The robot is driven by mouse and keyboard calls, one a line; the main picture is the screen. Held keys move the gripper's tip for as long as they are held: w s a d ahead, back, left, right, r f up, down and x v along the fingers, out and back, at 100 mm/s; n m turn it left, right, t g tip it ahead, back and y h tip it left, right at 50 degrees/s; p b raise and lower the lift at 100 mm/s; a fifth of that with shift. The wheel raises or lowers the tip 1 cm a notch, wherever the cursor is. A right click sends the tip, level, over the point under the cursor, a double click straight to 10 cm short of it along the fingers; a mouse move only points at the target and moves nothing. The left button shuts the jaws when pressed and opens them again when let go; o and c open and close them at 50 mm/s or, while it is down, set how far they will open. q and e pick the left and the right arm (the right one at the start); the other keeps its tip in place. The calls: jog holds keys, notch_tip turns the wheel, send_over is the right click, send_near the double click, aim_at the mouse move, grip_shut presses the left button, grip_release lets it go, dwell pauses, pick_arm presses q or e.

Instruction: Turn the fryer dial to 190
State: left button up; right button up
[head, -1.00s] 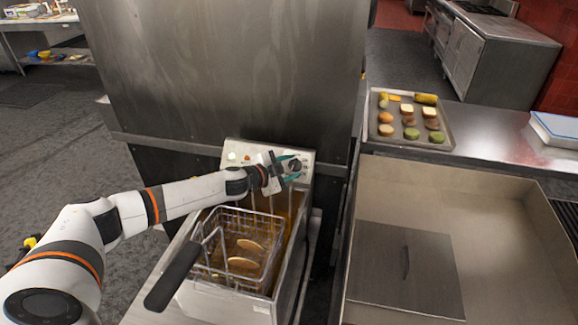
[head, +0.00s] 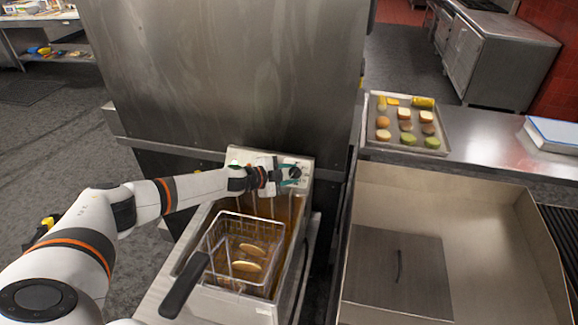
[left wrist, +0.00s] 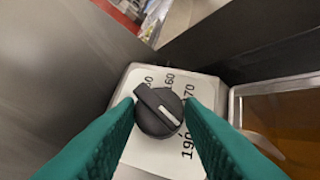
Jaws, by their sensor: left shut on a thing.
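The fryer (head: 276,299) stands in the lower middle of the head view, its control panel (head: 302,160) at the back. My left gripper (head: 291,173) reaches the panel from the left and is shut on the dial. In the left wrist view the black dial (left wrist: 150,122) sits between the teal fingers. Its white pointer line faces lower right, between the 170 (left wrist: 189,91) and the 190 (left wrist: 187,142), nearer the 190. Any mark between them is hidden behind the right-hand finger. My right gripper is not in view.
A wire basket (head: 214,245) with food hangs in the oil, its dark handle (head: 185,286) sticking out front left. A metal wall panel (head: 235,75) rises behind. A tray of food (head: 384,145) and a large basin (head: 490,250) lie to the right.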

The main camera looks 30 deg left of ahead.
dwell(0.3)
pick_arm(q)
jog(key=o, duration=0.7)
jog(key=shift+s+a, duration=0.1)
jog(key=b+v, duration=0.2)
jog(key=v, duration=0.9)
jog(key=shift+s+r, duration=0.25)
jog(key=shift+s+a+f, duration=0.1)
jog(key=shift+a, duration=0.05)
